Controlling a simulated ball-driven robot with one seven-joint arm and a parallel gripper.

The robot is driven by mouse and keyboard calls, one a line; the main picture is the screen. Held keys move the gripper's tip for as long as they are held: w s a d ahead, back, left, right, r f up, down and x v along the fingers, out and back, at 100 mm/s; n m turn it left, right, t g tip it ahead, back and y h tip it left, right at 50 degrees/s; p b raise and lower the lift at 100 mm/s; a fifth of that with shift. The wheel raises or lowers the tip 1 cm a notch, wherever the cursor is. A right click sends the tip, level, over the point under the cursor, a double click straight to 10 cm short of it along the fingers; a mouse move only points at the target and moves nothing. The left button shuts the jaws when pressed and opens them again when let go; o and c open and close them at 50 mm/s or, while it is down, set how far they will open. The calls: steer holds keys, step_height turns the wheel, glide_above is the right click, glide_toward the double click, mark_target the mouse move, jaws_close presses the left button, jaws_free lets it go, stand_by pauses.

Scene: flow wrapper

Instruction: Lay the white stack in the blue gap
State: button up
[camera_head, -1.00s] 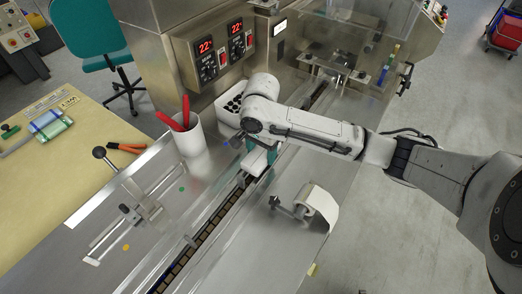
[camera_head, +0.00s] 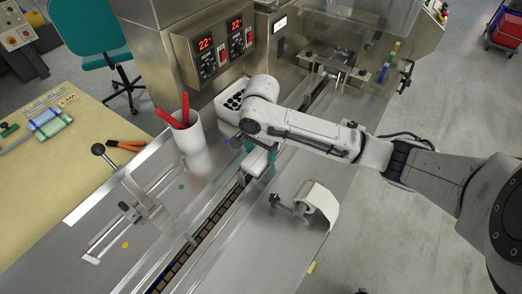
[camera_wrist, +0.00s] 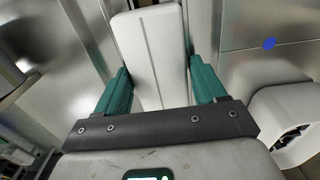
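My gripper (camera_wrist: 160,80) has two teal fingers, one on each side of a long white block, the white stack (camera_wrist: 150,45). The fingers appear to touch both its long sides. In the head view the white stack (camera_head: 255,161) shows under my wrist, over or beside the dark infeed chain; its height above the chain is unclear. A teal finger stands at its right. A blue dot (camera_head: 226,141) marks the steel deck just left of my gripper, and this blue dot also shows in the wrist view (camera_wrist: 269,43). The chain gap itself is hidden by my arm and gripper.
The chain (camera_head: 208,236) holds brown pieces in its slots. Green (camera_head: 181,187) and orange (camera_head: 125,245) dots mark the deck. A white roll (camera_head: 318,201) is at right.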

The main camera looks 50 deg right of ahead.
steer(key=shift+o, duration=0.6)
steer(key=shift+s+f, duration=0.2)
steer(key=shift+f, duration=0.05)
steer(key=shift+r, duration=0.15)
step_height(320, 180, up, 11)
steer(key=p, duration=0.1)
steer(key=shift+f, duration=0.25)
